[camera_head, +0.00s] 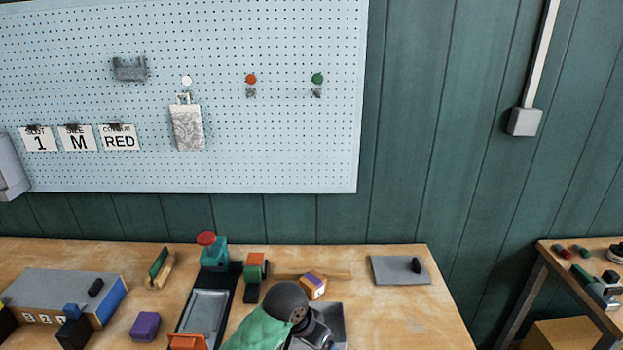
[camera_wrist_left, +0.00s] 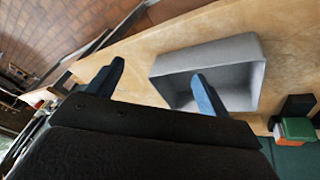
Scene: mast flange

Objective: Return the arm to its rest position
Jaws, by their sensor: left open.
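My left arm enters the head view at the bottom middle, with a green link and a dark round joint. Its gripper (camera_head: 318,336) is over the grey open bin (camera_head: 336,314), partly hiding it. The visible part of the bin's inside looks empty. My right gripper is in no frame.
Close by on the table (camera_head: 390,318) are a purple-and-orange block (camera_head: 313,286), a green-and-orange block (camera_head: 255,268) and a dark-edged tray (camera_head: 205,312). A grey plate (camera_head: 400,270) lies right. A pegboard (camera_head: 240,150) hangs behind. The table's right front is clear.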

